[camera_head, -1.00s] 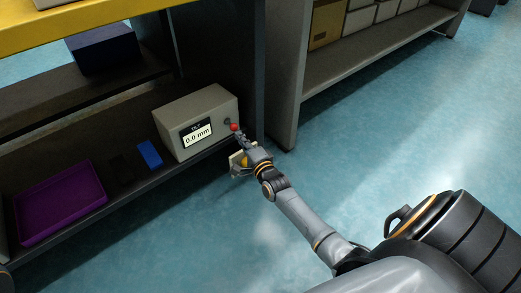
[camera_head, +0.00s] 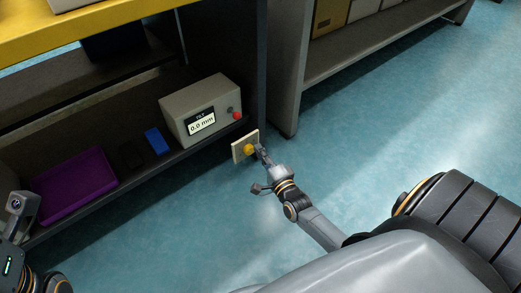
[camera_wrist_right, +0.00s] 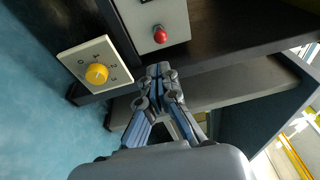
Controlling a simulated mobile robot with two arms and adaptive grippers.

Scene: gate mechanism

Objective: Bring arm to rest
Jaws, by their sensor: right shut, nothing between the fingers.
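My right gripper (camera_head: 262,153) is shut and empty, close beside a cream panel (camera_head: 238,153) with a yellow knob (camera_head: 248,149) on the shelf's front edge. In the right wrist view the fingers of the right gripper (camera_wrist_right: 158,72) are together, apart from the yellow knob (camera_wrist_right: 97,74). A grey box (camera_head: 222,94) with a display reading 0.0 mm stands on the shelf. Its red button (camera_head: 236,115) is clear of the gripper and also shows in the right wrist view (camera_wrist_right: 160,35). Part of my left arm shows at the lower left; its fingertips are not visible.
A purple tray (camera_head: 75,182), a blue block (camera_head: 156,141) and a dark block (camera_head: 131,154) lie on the dark shelf left of the grey box. Another shelf unit (camera_head: 290,75) stands behind to the right. The blue floor (camera_head: 420,120) on the right is open.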

